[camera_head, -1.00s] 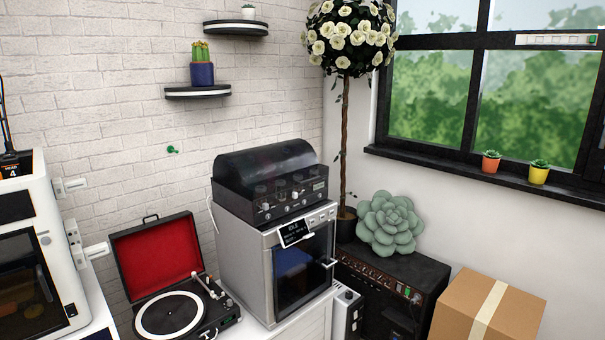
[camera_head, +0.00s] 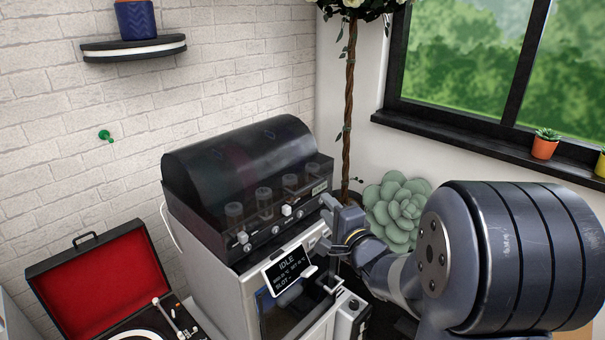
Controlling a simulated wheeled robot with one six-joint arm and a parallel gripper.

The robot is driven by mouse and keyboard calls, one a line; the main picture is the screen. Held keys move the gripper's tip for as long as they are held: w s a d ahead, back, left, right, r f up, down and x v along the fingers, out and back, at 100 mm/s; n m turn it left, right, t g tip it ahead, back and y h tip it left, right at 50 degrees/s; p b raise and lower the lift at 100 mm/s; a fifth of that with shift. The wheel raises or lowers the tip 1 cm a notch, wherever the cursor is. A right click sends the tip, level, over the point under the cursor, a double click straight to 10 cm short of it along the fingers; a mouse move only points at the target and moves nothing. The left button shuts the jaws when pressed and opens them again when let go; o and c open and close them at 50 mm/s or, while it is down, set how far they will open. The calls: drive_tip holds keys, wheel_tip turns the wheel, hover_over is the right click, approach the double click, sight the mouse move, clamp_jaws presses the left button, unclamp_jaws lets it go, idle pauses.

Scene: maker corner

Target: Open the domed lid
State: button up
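The domed lid (camera_head: 235,158) is dark, smoky and see-through, and it sits closed over a black unit with knobs (camera_head: 287,210) on its front. That unit stands on top of a silver cabinet (camera_head: 215,285). Several cylindrical shapes show dimly through the lid. My gripper (camera_head: 329,212) is at the right front corner of the unit, close to the lid's front right edge in the picture. I cannot tell whether it touches. Its fingers are seen from the side and partly overlap, so their opening is unclear.
A small screen reading IDLE (camera_head: 287,270) hangs on the cabinet front, with a door handle (camera_head: 331,284) beside it. An open red-lined record player (camera_head: 95,275) stands at left. A succulent (camera_head: 397,208) and a thin tree trunk (camera_head: 349,110) are behind my arm.

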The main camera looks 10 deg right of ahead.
sight(310, 188)
drive_tip(key=p+x, duration=0.1)
drive_tip(key=x, duration=0.9)
drive_tip(key=shift+w+a+r, duration=0.1)
drive_tip(key=shift+w+a, duration=0.05)
drive_tip(key=shift+w, duration=0.05)
clamp_jaws()
idle(0.3)
